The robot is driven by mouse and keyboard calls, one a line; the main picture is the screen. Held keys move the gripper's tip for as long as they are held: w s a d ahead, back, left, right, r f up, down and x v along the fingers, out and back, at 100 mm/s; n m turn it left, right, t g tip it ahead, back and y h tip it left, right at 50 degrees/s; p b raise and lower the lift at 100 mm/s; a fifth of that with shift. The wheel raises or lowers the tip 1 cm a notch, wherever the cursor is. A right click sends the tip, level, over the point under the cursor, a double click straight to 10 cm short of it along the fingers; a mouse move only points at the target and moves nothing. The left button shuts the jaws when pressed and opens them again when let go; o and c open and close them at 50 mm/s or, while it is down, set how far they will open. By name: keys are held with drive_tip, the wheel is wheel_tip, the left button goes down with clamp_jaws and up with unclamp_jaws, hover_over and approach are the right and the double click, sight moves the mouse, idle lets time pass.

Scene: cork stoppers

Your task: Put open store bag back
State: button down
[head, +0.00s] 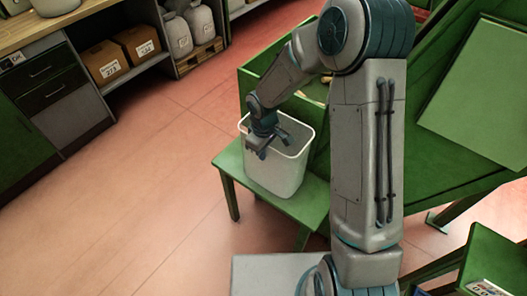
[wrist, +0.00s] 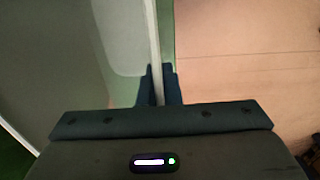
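A pale, open-topped container (head: 275,172) with a bag-like or bin-like shape stands upright on a low green stool (head: 228,166). I cannot tell for sure that it is the store bag. My gripper (head: 262,153) is at its near left rim. In the wrist view, the container's thin wall (wrist: 153,30) runs between the two fingers of my gripper (wrist: 159,82), which look closed on it from both sides. The inside of the container looks grey, and its contents are not clear. Closed white sacks (head: 178,34) stand on a pallet at the back.
A green bench (head: 440,160) stands right behind the stool, partly hidden by my arm. Shelving at the back left holds cardboard boxes (head: 104,62). A wooden counter (head: 35,28) tops the dark drawers. The reddish floor (head: 140,190) left of the stool is clear.

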drive_tip(key=shift+f, duration=0.15)
drive_tip(key=shift+f, duration=0.15)
drive_tip(key=c, duration=1.6)
unclamp_jaws()
wheel_tip(320, 180, up, 12)
drive_tip(key=shift+d+r, duration=0.1)
drive_tip(key=shift+r, duration=0.15)
drive_tip(key=shift+s+d+r+m+t, duration=0.5)
drive_tip(key=shift+s+d+r+m, duration=1.5)
drive_tip(key=shift+s, duration=1.15)
drive_tip(key=shift+s+d+r+m+t, duration=0.5)
drive_tip(key=shift+s+d+r+m, duration=1)
drive_tip(key=shift+s+d, duration=1.4)
drive_tip(key=shift+s+d+r+m+t, duration=0.5)
drive_tip(key=shift+s+d+r+m, duration=1.3)
drive_tip(key=shift+s, duration=1.65)
